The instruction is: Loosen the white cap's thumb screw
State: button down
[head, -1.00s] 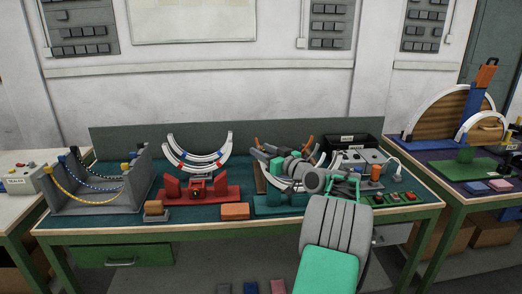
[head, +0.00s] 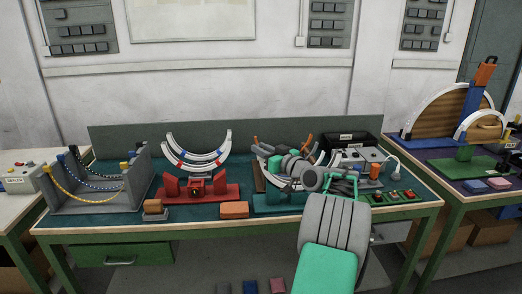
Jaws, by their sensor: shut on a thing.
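My gripper (head: 261,149) is at the left end of the white arcs on the teal stand (head: 277,204), right of centre on the bench. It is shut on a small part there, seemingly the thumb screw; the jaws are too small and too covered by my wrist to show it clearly. The white cap cannot be made out apart from the white arcs (head: 312,160). My arm covers most of the teal stand's middle. An orange-tipped end (head: 307,141) shows above the arcs on the right.
A red stand (head: 222,192) with two white arcs (head: 197,160) stands to the left. An orange block (head: 234,209) lies in front. A black bin (head: 352,146), grey box (head: 374,156) and button panel (head: 394,196) are to the right. A grey rack (head: 112,190) stands far left.

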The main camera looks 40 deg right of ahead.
jog(key=shift+f, duration=0.1)
jog(key=shift+d+n+y+b, duration=0.1)
jog(key=shift+n+y+b, duration=0.5)
jog(key=shift+y, duration=0.5)
jog(key=shift+r+n+y+p, duration=0.3)
jog(key=shift+n+y+p, duration=0.3)
jog(key=shift+y, duration=0.2)
jog(key=shift+f+n+g+y, duration=0.1)
jog(key=shift+n+g+y, duration=0.2)
jog(key=shift+y, duration=0.2)
jog(key=c, duration=1.3)
grip_release()
jog(key=shift+f, duration=0.1)
